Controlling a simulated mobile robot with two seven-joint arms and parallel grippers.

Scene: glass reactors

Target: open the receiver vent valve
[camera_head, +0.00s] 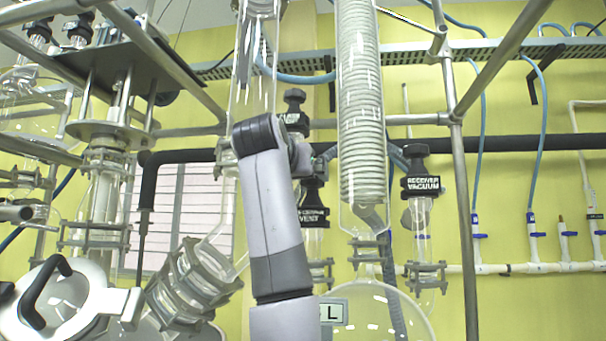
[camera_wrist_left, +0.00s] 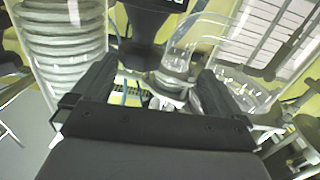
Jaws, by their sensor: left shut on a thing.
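The receiver vent valve (camera_head: 313,195) is a black knob with a white "RECEIVER VENT" label, upright on a glass neck, just right of my left arm in the head view. My left gripper (camera_head: 304,158) is at the top of this knob, mostly hidden behind my own wrist. In the left wrist view the two dark fingers of the left gripper (camera_wrist_left: 158,82) stand on either side of a black knob (camera_wrist_left: 147,40) with part of a white label. The gripper is shut on it. The fingertip contact is hard to see. My right gripper is not in view.
The receiver vacuum valve (camera_head: 421,175) stands to the right. Another black valve (camera_head: 294,100) is just above my wrist. A glass coil condenser (camera_head: 361,110) stands close on the right, and a glass tube (camera_head: 254,65) rises on the left. A steel post (camera_head: 461,190) is farther right.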

